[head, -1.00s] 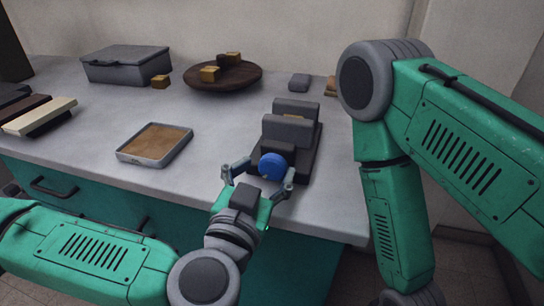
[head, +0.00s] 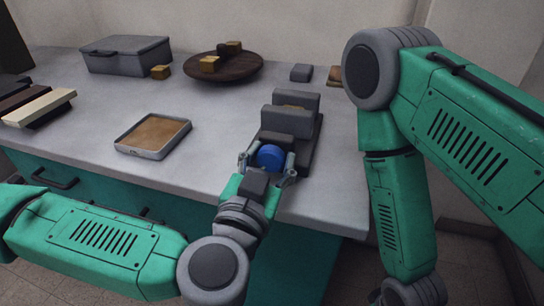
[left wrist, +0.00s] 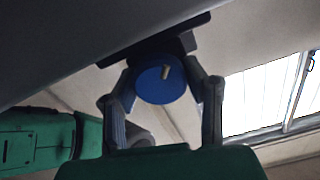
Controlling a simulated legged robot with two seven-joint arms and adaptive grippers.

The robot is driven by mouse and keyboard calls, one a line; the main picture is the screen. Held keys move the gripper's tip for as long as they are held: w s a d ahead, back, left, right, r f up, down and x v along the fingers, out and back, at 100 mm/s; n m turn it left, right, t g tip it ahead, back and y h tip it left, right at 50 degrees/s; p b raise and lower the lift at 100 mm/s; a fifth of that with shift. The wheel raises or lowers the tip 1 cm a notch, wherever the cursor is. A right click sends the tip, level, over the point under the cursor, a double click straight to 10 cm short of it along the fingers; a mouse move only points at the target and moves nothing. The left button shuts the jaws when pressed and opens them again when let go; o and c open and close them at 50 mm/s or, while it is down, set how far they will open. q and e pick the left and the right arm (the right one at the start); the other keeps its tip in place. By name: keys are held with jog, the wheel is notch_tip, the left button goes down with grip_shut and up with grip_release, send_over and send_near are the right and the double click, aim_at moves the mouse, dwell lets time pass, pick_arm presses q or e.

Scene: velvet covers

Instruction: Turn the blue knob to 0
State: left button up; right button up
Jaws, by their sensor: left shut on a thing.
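The blue knob (head: 271,157) is on the front of a dark grey device (head: 289,122) near the counter's front edge. It also shows in the left wrist view (left wrist: 158,86), with a small pale peg or mark on its face. My left gripper (head: 268,160) is shut on the knob, one finger on each side; the fingers also flank it in the left wrist view (left wrist: 163,90). No number marks can be read. My right arm comes in at the right of the head view; its gripper is out of sight.
A shallow tray (head: 153,152) lies left of the device. A round dark board (head: 226,74) with small blocks and a grey lidded box (head: 126,60) stand at the back. Dark and cream bars (head: 40,107) lie at the far left. The counter between is clear.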

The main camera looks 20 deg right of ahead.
pick_arm(q)
jog(key=shift+s+r+n+p, duration=0.1)
jog(key=shift+r+n+p, duration=0.15)
jog(key=shift+n+p, duration=2.3)
jog(key=m+p, duration=0.1)
jog(key=p, duration=0.1)
jog(key=shift+f+p, duration=0.1)
jog(key=shift+p, duration=0.3)
jog(key=n, duration=0.1)
jog(key=n+p, duration=0.1)
jog(key=n, duration=0.2)
jog(key=shift+a+f, duration=0.1)
jog(key=shift+f, duration=0.15)
jog(key=n+p, duration=0.1)
jog(key=n, duration=0.3)
jog(key=shift+f, duration=0.1)
jog(key=n, duration=0.4)
jog(key=shift+a+f+n, duration=0.1)
jog(key=shift+f+n, duration=0.05)
jog(key=shift+n, duration=0.1)
jog(key=shift+f+n, duration=0.1)
jog(key=shift+n, duration=1.9)
